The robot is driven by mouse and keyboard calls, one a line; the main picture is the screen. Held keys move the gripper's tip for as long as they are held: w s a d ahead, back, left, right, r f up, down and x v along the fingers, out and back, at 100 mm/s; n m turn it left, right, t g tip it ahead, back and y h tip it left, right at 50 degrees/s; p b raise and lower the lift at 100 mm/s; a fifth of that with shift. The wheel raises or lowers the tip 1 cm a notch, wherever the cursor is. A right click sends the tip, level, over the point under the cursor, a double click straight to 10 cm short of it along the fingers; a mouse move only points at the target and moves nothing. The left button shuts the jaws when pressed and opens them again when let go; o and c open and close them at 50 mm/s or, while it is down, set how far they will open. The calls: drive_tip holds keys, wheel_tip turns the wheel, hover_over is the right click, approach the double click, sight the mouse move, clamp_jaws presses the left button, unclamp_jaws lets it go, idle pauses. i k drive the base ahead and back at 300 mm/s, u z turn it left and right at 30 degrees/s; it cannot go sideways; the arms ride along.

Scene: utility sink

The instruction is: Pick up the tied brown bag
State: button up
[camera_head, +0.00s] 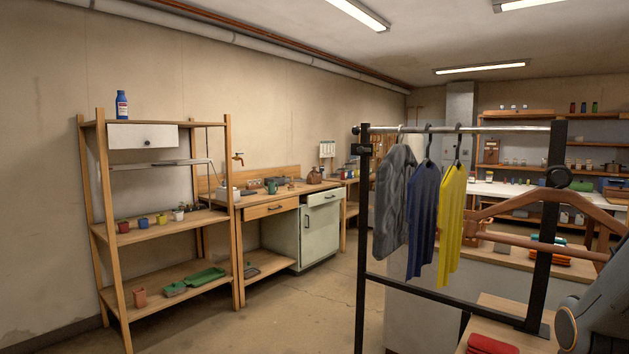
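A small reddish-brown rounded thing with a narrow top (314,176) stands upright on the wooden counter (285,190) by the far wall. It looks like the tied brown bag, but it is too small here to make out the tie. It is near the right end of the counter, above the pale green cabinet. My gripper is not in view. A grey rounded part at the lower right edge looks like a link of my arm, far from the bag.
A clothes rack (364,240) with grey, blue and yellow garments (452,215) stands in front on the right. A wooden hanger (550,200) hangs near its right end. A wooden shelf unit (228,250) stands left. Floor (290,315) between shelf and rack is clear.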

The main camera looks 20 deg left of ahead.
sight(313, 177)
drive_tip(key=u, duration=1.45)
drive_tip(key=i, duration=5.25)
drive_tip(key=z, duration=2.25)
drive_tip(key=i, duration=2.3)
